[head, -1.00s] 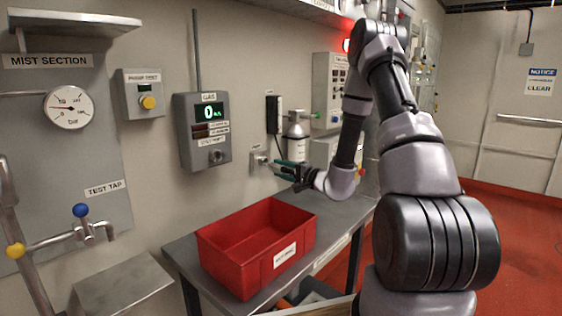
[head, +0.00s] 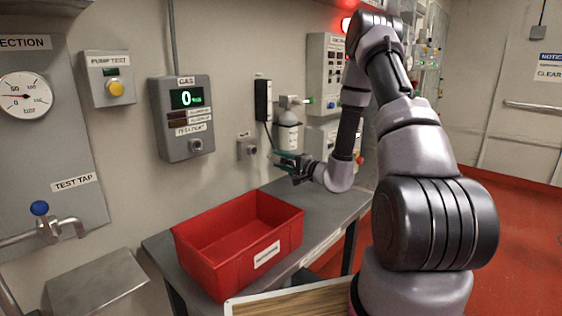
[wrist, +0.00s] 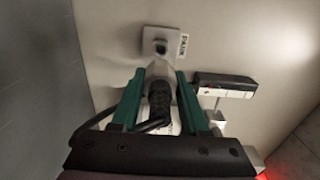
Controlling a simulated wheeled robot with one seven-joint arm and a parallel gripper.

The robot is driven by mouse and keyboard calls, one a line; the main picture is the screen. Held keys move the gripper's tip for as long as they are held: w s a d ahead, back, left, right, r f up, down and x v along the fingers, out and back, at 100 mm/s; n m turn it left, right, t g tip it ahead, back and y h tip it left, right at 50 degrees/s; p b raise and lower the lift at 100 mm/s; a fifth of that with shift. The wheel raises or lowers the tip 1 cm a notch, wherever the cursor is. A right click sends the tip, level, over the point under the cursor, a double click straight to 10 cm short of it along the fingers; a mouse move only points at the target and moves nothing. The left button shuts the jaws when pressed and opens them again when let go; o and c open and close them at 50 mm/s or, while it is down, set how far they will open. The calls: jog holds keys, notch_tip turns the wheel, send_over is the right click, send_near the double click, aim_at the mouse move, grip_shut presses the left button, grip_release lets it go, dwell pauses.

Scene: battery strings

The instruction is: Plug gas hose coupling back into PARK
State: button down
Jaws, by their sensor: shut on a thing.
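The PARK socket (head: 247,149) is a small grey fitting on the wall, right of the GAS panel. In the wrist view, the PARK socket (wrist: 160,45) shows its dark opening and a PARK label beside it. My gripper (head: 276,158) is to the right of the socket in the head view, with a visible gap between them. In the wrist view, my gripper's green fingers (wrist: 158,88) are shut on the gas hose coupling (wrist: 158,71). The coupling's grey end points toward the socket. Its black ribbed hose end (wrist: 161,101) faces me.
A red bin (head: 240,250) stands on the grey bench (head: 330,213) below. The GAS panel (head: 183,118), a black wall box (head: 263,100) and a grey cylinder (head: 287,133) are near the socket. The black box (wrist: 225,84) is close right of the fingers in the wrist view.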

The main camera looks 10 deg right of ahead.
aim_at(269, 156)
jog(key=shift+x, duration=2.9)
jog(key=shift+x, duration=1.75)
jog(key=shift+c, duration=1.6)
grip_release()
